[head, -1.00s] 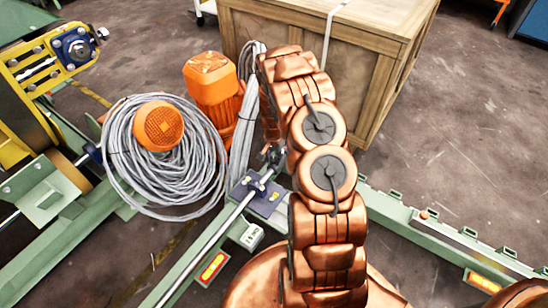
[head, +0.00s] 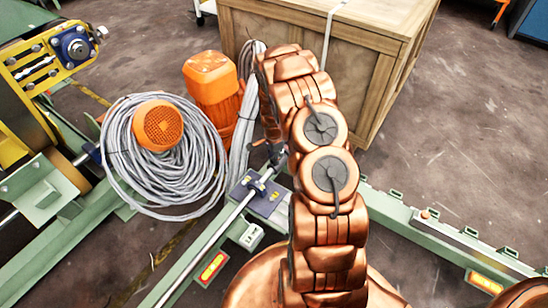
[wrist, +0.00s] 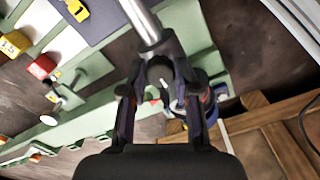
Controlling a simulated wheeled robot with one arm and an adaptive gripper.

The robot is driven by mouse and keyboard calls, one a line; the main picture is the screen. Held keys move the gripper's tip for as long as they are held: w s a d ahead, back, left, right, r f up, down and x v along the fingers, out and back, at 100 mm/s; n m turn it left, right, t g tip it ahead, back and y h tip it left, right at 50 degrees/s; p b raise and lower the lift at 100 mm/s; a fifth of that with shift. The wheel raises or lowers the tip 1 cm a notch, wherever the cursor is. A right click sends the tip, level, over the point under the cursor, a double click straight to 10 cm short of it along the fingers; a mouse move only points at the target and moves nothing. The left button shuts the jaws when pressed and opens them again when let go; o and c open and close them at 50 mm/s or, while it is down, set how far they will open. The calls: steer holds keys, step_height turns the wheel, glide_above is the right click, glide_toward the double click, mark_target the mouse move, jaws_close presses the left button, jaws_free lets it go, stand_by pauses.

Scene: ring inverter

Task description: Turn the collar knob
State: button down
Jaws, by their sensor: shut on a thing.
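A bright steel rod (head: 208,242) runs through a dark block (head: 262,197) on the green frame. It also shows in the wrist view (wrist: 141,18), where its end reaches the dark grey collar knob (wrist: 158,50). My gripper (wrist: 160,80) is around the knob, with one dark finger on each side, and is shut on it. The fingers hide much of the knob and the contact itself. In the head view my gripper (head: 268,153) is a small dark shape at the rod's far end, partly hidden by my copper arm.
A coil of grey cable (head: 128,180) and orange motors (head: 211,85) stand close to the left of my arm. A wooden crate (head: 370,75) stands just behind it. The green frame (head: 440,236) extends to the right. Open floor lies at the right.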

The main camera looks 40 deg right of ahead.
steer(key=shift+w, duration=0.1)
stand_by(0.3)
steer(key=c, duration=1.1)
jaws_free()
steer(key=shift+c, duration=0.2)
step_height(320, 180, up, 12)
